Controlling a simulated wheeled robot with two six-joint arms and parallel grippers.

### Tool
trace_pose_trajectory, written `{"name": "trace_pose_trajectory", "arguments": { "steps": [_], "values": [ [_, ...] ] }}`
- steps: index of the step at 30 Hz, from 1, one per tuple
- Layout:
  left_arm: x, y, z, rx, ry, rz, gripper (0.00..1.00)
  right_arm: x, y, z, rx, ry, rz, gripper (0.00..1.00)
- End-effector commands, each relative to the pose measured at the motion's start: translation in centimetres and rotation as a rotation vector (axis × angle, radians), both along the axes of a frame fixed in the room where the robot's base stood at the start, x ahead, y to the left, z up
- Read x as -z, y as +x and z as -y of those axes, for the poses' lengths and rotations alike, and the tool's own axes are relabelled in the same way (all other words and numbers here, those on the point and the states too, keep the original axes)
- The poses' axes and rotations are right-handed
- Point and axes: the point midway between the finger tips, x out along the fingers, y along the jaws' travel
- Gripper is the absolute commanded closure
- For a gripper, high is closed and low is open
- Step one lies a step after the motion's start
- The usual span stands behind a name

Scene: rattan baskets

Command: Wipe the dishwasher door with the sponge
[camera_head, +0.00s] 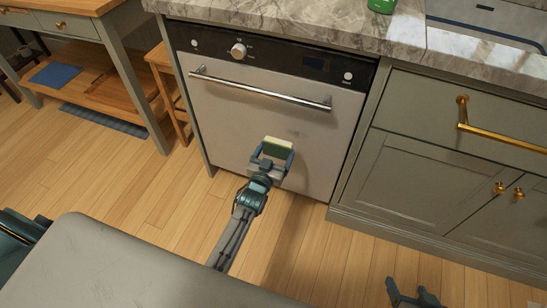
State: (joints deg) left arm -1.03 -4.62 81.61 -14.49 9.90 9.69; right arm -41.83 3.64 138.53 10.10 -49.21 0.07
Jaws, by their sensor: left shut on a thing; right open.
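The dishwasher door (230,113) is a closed silver panel under the counter, with a black control strip and a bar handle (262,90). A darker smudge (297,133) shows on its middle right. My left gripper (276,155) is shut on the sponge (278,146), a small block with a pale yellow-green top edge and a green face. The sponge is in front of the door's lower middle; I cannot tell whether it touches the door. My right gripper (413,296) is open and empty at the bottom right, over the floor, partly cut off by the frame's edge.
A marble counter (290,20) runs above the dishwasher, with a green object (382,5) at its back edge. Grey cabinets (440,170) with brass handles stand on the right. A wooden stool (165,85) and table (85,8) stand left. The wooden floor (320,250) before the door is clear.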

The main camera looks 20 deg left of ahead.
Motion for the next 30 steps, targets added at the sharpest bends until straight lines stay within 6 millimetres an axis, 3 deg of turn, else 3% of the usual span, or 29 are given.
{"name": "trace_pose_trajectory", "arguments": {
  "steps": [6, 15, 30],
  "values": [
    [0.1, 2.5, 0.1, 0.0, 0.0, 0.001, 0.48, -1.1, 2.1, 0.1, 0.025, 0.023, 0.168, 0.37],
    [0.1, 3.5, 0.1, 0.0, 0.0, 0.0, 0.48, -3.8, 4.5, 0.5, 0.037, 0.01, 0.33, 0.37],
    [0.0, 4.2, 0.1, 0.0, 0.0, 0.0, 0.48, -5.5, 5.7, 0.7, 0.043, 0.003, 0.427, 0.37]
  ]
}}
